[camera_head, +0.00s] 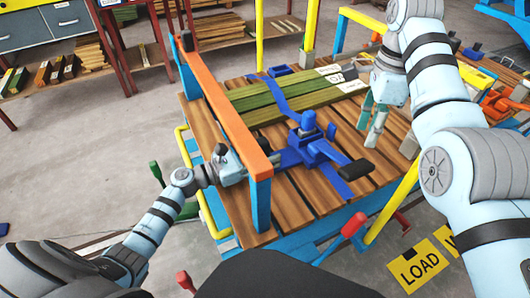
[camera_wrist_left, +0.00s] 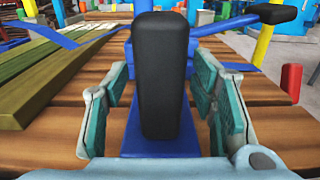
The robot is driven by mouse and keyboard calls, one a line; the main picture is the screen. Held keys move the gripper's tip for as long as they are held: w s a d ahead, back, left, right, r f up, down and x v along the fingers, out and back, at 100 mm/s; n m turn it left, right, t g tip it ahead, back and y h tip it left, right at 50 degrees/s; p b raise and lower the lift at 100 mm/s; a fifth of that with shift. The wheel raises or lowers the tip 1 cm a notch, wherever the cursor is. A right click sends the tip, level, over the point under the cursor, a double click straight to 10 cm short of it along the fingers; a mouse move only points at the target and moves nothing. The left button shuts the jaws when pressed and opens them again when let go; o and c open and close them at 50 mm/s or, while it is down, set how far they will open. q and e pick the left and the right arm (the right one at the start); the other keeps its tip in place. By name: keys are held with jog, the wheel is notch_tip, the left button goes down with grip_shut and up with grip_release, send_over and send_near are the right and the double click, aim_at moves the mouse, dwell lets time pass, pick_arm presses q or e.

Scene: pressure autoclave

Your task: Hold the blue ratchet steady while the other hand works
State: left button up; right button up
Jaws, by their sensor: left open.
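The blue ratchet (camera_head: 311,146) sits on the plank deck beside the green boards, with a blue strap running from it over them. One black grip points right in the head view. Another black handle (camera_wrist_left: 160,75) fills the middle of the left wrist view. My left gripper (camera_head: 240,165) reaches in past the orange rail, which hides part of it. In the wrist view its open fingers (camera_wrist_left: 162,100) stand on either side of the black handle, with visible gaps. My right gripper (camera_head: 369,130) is over the deck to the right of the ratchet, fingers apart and empty.
The orange rail (camera_head: 225,105) on blue posts runs along the deck's left side, close to my left arm. Green boards (camera_head: 270,103) lie across the back of the deck. Yellow posts stand around it. A red-tipped lever (camera_head: 354,225) sticks up at the front edge.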

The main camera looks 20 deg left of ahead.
pick_arm(q)
jog(key=shift+w, duration=0.1)
grip_shut()
dwell(0.7)
